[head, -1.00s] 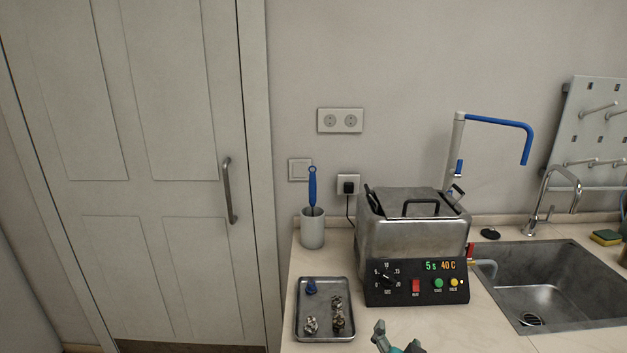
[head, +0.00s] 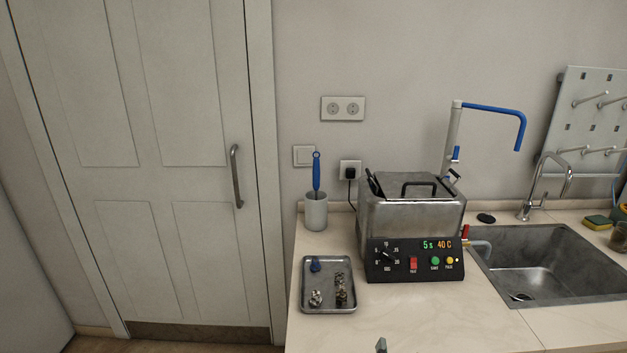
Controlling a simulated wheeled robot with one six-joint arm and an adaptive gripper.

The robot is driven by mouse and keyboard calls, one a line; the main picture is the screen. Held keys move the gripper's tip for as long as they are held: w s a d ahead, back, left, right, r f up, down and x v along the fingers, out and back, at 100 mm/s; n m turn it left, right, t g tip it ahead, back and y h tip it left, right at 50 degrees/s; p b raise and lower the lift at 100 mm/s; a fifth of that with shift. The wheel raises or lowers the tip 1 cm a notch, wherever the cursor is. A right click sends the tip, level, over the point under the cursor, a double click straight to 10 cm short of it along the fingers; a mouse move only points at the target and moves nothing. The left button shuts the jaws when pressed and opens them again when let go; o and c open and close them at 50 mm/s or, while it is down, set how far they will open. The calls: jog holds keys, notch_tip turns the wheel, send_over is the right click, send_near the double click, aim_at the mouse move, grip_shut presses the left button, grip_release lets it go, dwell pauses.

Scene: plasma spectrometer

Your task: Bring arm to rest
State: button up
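Only a small grey tip of my gripper (head: 381,345) shows at the bottom edge of the head view, in front of the counter's front part. The rest of it and of my arm is out of frame, so I cannot see its opening or whether it holds anything. The tip appears apart from the metal tray (head: 328,307) and the ultrasonic bath (head: 412,218).
The tray holds a blue piece (head: 315,264) and small metal parts (head: 341,290). A cup (head: 316,211) with a blue-handled tool, a sink (head: 550,265) and a tap (head: 540,190) stand on the counter (head: 440,320). A closed door (head: 140,170) is at left. The counter's front is clear.

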jog(key=s+d+f+n+y, duration=0.1)
jog(key=s+f+n, duration=0.1)
jog(key=s+f, duration=0.55)
jog(key=s+f+n+y, duration=0.15)
jog(key=s+f, duration=0.25)
jog(key=s, duration=0.6)
jog(key=s+d+r+n+t, duration=0.1)
jog(key=s+r+n, duration=0.1)
jog(key=s, duration=1.9)
jog(key=shift+s+r, duration=0.3)
jog(key=shift+r, duration=0.3)
